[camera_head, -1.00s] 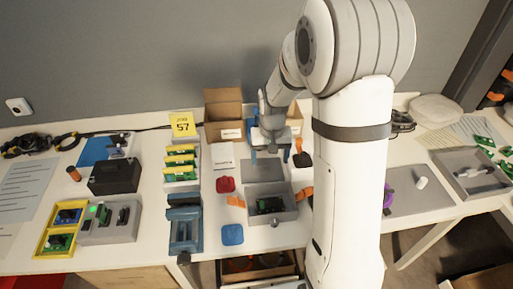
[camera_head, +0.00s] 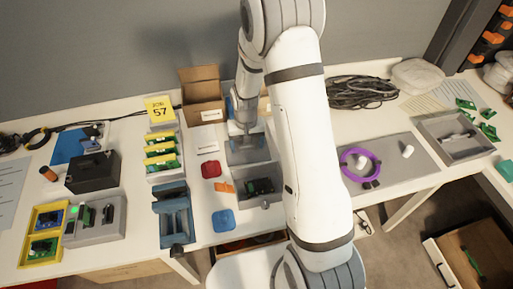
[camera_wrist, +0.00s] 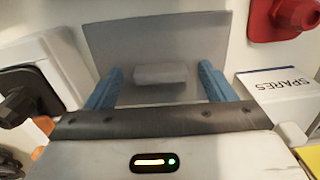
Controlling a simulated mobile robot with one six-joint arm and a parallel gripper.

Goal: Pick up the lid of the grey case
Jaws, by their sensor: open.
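The lid (camera_wrist: 160,35) is a flat grey plate with a raised block-shaped handle (camera_wrist: 160,74), seen in the wrist view. In the head view the lid (camera_head: 250,152) lies on the table behind the open grey case (camera_head: 238,200), which holds a dark green board. My gripper (camera_wrist: 160,70) is open, with its two blue fingers on either side of the handle and a gap visible at each side. In the head view my gripper (camera_head: 243,130) is low over the lid; its fingertips are hard to make out there.
A red part (camera_head: 211,170), an orange part (camera_head: 224,187) and a blue part (camera_head: 223,220) lie left of the case. An open carton (camera_head: 203,100) stands behind. A white box marked SPARES (camera_wrist: 280,88) is close on the right in the wrist view.

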